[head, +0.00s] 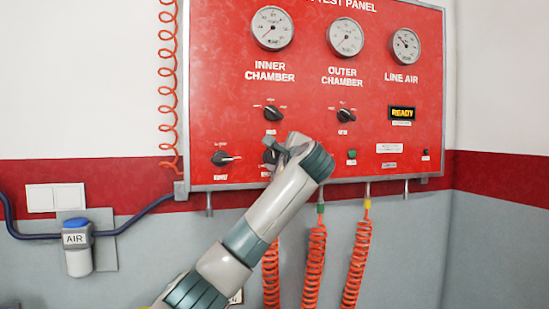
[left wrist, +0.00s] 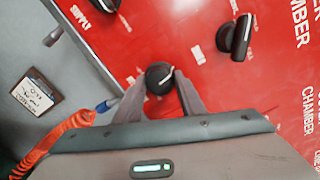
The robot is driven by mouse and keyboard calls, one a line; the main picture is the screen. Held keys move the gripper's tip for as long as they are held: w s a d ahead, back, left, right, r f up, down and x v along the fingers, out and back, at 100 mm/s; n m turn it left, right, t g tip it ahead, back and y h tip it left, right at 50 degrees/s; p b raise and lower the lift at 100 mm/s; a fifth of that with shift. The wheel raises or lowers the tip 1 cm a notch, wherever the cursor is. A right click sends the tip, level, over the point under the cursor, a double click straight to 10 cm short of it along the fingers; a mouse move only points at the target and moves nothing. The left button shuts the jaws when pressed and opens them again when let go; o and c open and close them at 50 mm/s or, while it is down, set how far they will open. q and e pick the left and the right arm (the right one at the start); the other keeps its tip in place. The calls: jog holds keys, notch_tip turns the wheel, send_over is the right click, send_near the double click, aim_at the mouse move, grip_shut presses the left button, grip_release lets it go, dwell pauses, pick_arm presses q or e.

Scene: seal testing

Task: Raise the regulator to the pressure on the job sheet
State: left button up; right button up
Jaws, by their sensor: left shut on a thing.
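The red test panel (head: 213,65) hangs on the wall. The regulator, a dark round knob (head: 268,157), sits low on it, mostly hidden behind my left gripper (head: 275,160) in the head view. In the left wrist view the regulator knob (left wrist: 158,76) is between the two fingers of my left gripper (left wrist: 160,84), which are shut on it. The line air gauge (head: 405,46) is at upper right; its reading is too small to tell. A small clipboard sheet (left wrist: 37,92) with handwriting shows in the left wrist view, its writing unreadable. My right gripper is out of view.
The supply knob (head: 222,158) is left of the regulator. The inner chamber knob (head: 273,113) is above it and the outer chamber knob (head: 346,115) is up to the right. Orange coiled hoses (head: 316,262) hang below the panel.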

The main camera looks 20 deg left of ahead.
pick_arm(q)
jog(key=shift+m, duration=1.5)
jog(key=shift+f, duration=0.1)
jog(key=o, duration=1)
jog(key=shift+d, duration=0.1)
jog(key=shift+o, duration=0.2)
jog(key=shift+s+d, duration=0.35)
jog(key=shift+s, duration=0.1)
jog(key=b+v, duration=0.7)
jog(key=v, duration=0.9)
jog(key=shift+b, duration=0.3)
